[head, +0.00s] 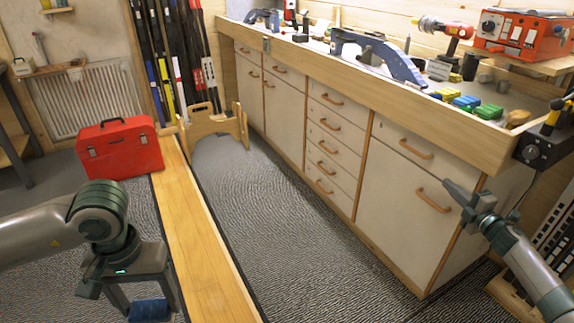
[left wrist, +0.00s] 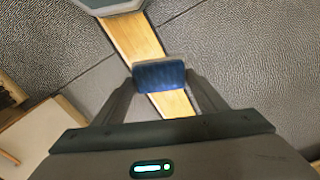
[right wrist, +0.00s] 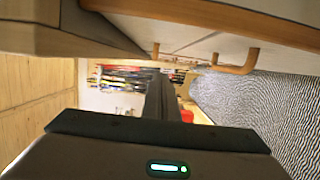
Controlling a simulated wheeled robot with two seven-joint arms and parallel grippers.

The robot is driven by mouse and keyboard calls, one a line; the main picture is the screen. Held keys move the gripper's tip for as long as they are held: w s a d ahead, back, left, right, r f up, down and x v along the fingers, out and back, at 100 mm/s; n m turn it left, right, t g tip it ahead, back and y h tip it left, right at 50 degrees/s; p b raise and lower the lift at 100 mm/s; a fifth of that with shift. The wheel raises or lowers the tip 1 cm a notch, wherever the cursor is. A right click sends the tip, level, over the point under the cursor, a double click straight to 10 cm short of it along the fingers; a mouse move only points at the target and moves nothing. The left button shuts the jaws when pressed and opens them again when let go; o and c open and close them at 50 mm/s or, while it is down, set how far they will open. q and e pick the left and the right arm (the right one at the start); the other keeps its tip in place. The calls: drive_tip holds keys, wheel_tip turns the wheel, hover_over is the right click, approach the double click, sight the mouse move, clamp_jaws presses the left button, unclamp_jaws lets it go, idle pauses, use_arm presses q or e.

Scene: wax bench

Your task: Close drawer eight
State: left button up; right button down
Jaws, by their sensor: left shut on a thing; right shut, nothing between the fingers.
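The bench cabinet has a stack of drawers (head: 333,137) with orange handles in its middle; no numbers are legible, so I cannot tell which is drawer eight. A wide drawer (head: 395,140) sits at the upper right, above a large front (head: 390,208) with its own handle (head: 432,202). All fronts look flush. My right gripper (head: 452,187) is shut and empty, just right of that handle; contact cannot be told. In the right wrist view its fingers (right wrist: 158,97) are together, with a handle (right wrist: 238,63) above right. My left gripper (head: 148,300) is shut on a blue block (left wrist: 159,76).
A red toolbox (head: 120,150) stands at the left beside a long wooden plank (head: 195,225). A wooden stand (head: 217,127) is at the far end of the aisle. The benchtop holds clamps and tools. The grey floor (head: 290,220) before the cabinet is clear.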

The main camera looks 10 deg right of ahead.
drive_tip(key=shift+s+d, duration=0.15)
drive_tip(key=shift+s, duration=0.9)
drive_tip(key=shift+s+d, duration=0.1)
drive_tip(key=shift+s, duration=0.95)
use_arm(q)
drive_tip(key=shift+r, duration=0.1)
